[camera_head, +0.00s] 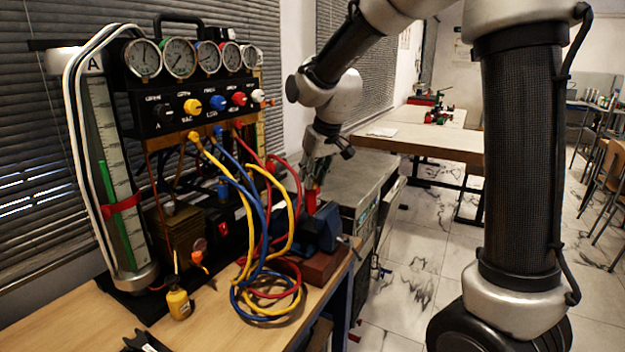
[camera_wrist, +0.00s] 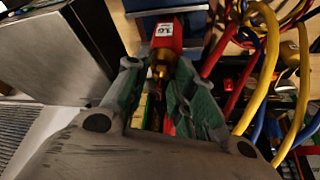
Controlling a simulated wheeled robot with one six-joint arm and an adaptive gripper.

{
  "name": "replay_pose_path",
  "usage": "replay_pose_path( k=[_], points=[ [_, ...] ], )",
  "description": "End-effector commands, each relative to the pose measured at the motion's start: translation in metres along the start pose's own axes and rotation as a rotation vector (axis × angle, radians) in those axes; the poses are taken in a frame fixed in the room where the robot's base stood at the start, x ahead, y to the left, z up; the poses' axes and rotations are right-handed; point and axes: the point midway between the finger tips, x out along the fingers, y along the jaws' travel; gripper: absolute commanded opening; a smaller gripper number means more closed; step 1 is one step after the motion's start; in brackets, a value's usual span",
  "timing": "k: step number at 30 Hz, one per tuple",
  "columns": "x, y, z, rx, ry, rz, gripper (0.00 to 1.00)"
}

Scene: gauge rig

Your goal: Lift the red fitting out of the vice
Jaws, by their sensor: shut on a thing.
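The red fitting (camera_wrist: 166,38) has a white label and a brass end, and shows between my fingertips in the wrist view. My gripper (camera_wrist: 160,72) is shut on its brass end. The blue vice (camera_wrist: 172,6) lies just beyond the red body at the top of that view. In the head view my gripper (camera_head: 314,181) points down over the vice (camera_head: 321,232), and the red fitting (camera_head: 311,201) shows between them. The fitting's lower end is hard to see, so I cannot tell how deep it sits in the jaws.
Yellow, blue and red hoses (camera_head: 262,225) hang from the gauge panel (camera_head: 195,105) close to the left of the vice. A small yellow bottle (camera_head: 179,299) stands on the bench (camera_head: 225,325). A grey metal cabinet (camera_head: 352,180) stands behind the vice.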

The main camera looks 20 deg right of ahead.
Motion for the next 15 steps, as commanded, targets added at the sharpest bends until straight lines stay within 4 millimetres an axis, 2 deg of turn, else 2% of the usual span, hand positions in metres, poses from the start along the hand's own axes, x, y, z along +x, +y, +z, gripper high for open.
replay_pose_path(
  k=[15],
  points=[
    [-0.022, 0.0, -0.009, 0.0, 0.003, 0.0, 0.0]
  ],
)
